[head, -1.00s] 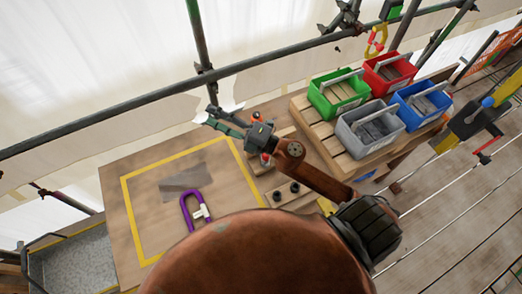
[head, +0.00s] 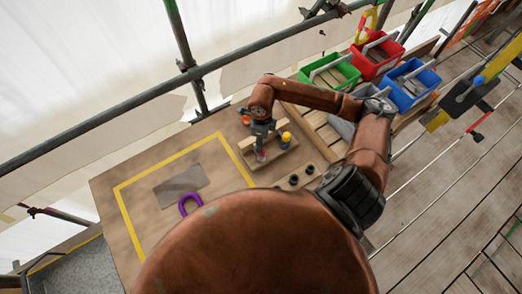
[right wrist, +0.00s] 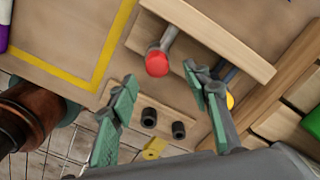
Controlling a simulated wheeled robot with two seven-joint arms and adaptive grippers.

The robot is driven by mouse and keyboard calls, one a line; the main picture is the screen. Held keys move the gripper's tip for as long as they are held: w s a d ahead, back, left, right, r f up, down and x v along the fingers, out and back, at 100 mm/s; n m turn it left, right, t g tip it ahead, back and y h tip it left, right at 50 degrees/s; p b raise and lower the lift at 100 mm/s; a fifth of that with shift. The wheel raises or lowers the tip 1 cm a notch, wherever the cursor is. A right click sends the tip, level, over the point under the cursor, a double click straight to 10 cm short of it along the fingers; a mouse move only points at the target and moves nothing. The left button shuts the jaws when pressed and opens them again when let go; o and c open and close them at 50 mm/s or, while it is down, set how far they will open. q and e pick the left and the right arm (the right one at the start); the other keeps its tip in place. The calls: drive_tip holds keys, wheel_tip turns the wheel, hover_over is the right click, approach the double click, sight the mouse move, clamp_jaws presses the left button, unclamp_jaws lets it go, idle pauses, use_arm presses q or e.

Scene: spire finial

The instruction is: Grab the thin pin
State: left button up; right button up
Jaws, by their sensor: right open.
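A grey-shafted pin with a red head (right wrist: 157,64) stands at the wooden rack (right wrist: 215,40); its red head also shows in the head view (head: 261,155). A yellow-headed piece (head: 286,137) is beside it, and in the right wrist view it is mostly hidden behind a finger (right wrist: 230,101). I cannot tell which is thinner. My right gripper (right wrist: 163,100) is open, with green-padded fingers to either side of the red head's line and nothing between them. In the head view it is over the rack (head: 262,140). My left gripper is out of view.
Two black sockets (head: 294,180) sit on a wooden strip beside the rack. A purple U-shaped piece (head: 190,203) and a grey plate (head: 181,186) lie inside the yellow outline. Green (head: 329,76), red (head: 376,55) and blue (head: 412,84) bins stand right. A scaffold rail (head: 120,120) runs behind.

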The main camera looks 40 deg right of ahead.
wheel_tip(320, 180, down, 6)
drive_tip(key=shift+s+a+r+p, duration=0.1)
drive_tip(key=shift+a+p, duration=0.05)
drive_tip(key=shift+p, duration=0.55)
drive_tip(key=shift+c, duration=0.4)
clamp_jaws()
